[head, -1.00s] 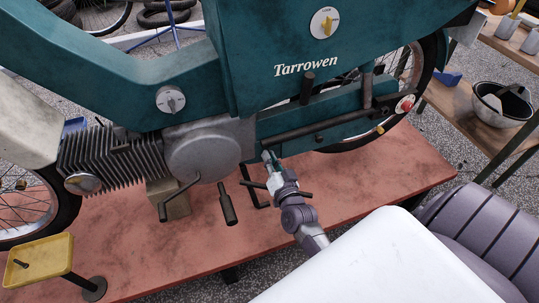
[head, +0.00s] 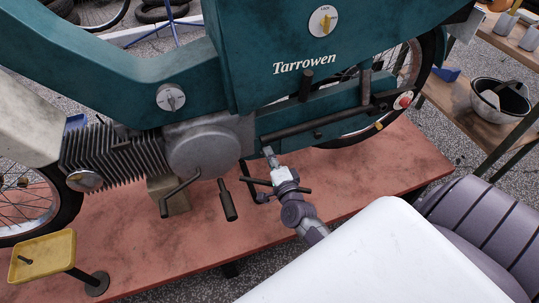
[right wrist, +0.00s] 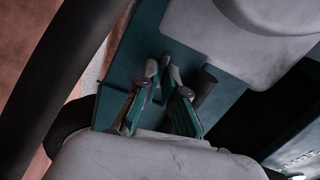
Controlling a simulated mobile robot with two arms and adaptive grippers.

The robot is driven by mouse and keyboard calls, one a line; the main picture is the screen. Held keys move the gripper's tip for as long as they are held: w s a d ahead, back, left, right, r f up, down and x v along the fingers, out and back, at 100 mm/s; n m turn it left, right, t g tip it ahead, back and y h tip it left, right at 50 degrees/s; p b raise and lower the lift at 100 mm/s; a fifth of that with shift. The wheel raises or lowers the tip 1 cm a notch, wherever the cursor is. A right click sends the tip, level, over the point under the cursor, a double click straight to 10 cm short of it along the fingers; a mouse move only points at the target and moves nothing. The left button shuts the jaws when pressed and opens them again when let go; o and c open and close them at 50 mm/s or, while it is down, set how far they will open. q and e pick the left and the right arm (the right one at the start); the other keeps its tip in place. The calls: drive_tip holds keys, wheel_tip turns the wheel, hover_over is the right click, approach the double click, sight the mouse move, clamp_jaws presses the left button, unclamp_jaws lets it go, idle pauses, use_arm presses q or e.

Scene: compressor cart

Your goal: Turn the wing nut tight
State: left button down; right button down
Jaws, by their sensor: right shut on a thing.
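My right gripper (head: 268,152) reaches up to the lower edge of the teal motorbike frame, just right of the round grey engine cover. In the right wrist view its two green-sided fingers (right wrist: 165,80) close around a small grey piece (right wrist: 167,66), which seems to be the wing nut. It stands out from a teal plate (right wrist: 128,62). The fingers hide much of it, so its wing angle cannot be read. In the head view the wing nut cannot be made out behind the fingertips. My left gripper is not in view.
A dark stub (right wrist: 204,82) stands close beside the right finger. Pedals and levers (head: 228,200) hang left of the gripper, and a dark bar (head: 318,127) runs above it. The red platform (head: 350,180) is bare to the right. A yellow tray (head: 45,252) stands front left.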

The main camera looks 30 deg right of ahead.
drive_tip(key=shift+f+m, duration=0.1)
drive_tip(key=shift+m, duration=0.8)
drive_tip(key=c, duration=1.3)
unclamp_jaws()
drive_tip(key=v, duration=1.2)
